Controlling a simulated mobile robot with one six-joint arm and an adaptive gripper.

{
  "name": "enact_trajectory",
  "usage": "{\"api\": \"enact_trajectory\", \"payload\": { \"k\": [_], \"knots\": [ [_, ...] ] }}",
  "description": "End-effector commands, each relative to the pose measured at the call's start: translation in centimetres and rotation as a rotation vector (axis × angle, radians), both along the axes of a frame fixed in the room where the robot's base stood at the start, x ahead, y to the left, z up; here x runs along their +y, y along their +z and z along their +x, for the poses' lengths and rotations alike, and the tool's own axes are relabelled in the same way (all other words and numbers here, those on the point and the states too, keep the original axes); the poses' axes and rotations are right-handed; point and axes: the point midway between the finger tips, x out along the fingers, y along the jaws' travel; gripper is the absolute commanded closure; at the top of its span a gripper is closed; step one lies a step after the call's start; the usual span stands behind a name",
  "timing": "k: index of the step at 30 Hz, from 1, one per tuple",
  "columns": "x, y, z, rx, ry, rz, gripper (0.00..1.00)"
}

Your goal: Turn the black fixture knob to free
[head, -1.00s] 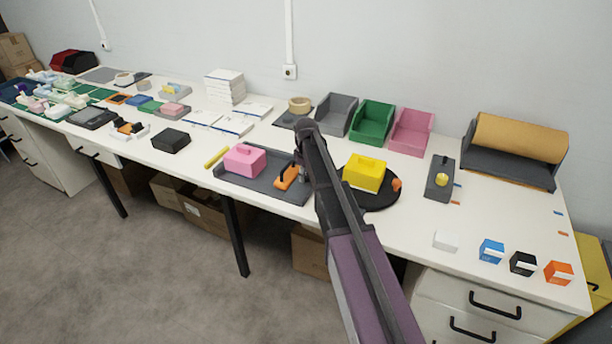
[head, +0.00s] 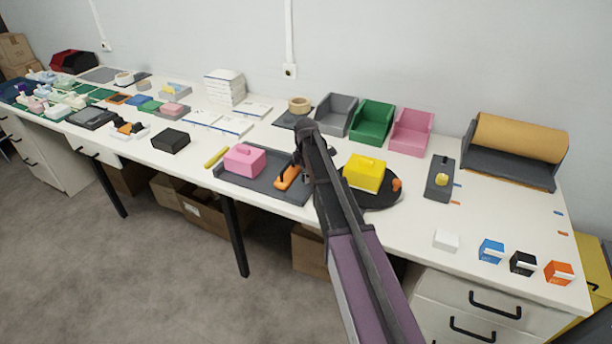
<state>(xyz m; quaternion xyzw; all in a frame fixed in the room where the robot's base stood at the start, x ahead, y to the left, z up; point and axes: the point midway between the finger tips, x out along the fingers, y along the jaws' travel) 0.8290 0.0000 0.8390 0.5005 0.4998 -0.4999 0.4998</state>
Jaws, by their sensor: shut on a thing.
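The dark grey fixture tray (head: 263,186) lies near the front edge of the table. It bears a pink block with a handle (head: 244,160) at left and an orange piece (head: 289,178) at right. A black knob or lever (head: 283,173) stands at the orange piece, partly hidden. My gripper (head: 297,160) is low over this right end, mostly hidden by my own arm, and appears shut on the black knob. The fingertips and the knob's exact angle are too small to tell.
A yellow block (head: 364,173) on a black round plate (head: 384,200) is close to the right of my arm. Grey (head: 337,115), green (head: 372,121) and pink (head: 411,132) bins stand behind. A yellow marker (head: 216,157) lies left of the tray.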

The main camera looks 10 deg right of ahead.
Motion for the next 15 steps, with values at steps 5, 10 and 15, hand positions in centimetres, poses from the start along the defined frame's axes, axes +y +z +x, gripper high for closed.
{"api": "enact_trajectory", "payload": {
  "k": [5,10,15],
  "knots": [
    [-0.03,-0.03,-0.13,0.003,0.101,-0.001,1.00],
    [-0.04,-0.03,-0.13,0.003,0.155,-0.001,1.00],
    [-0.09,-0.03,-0.13,0.003,0.174,-0.001,1.00]
  ]
}}
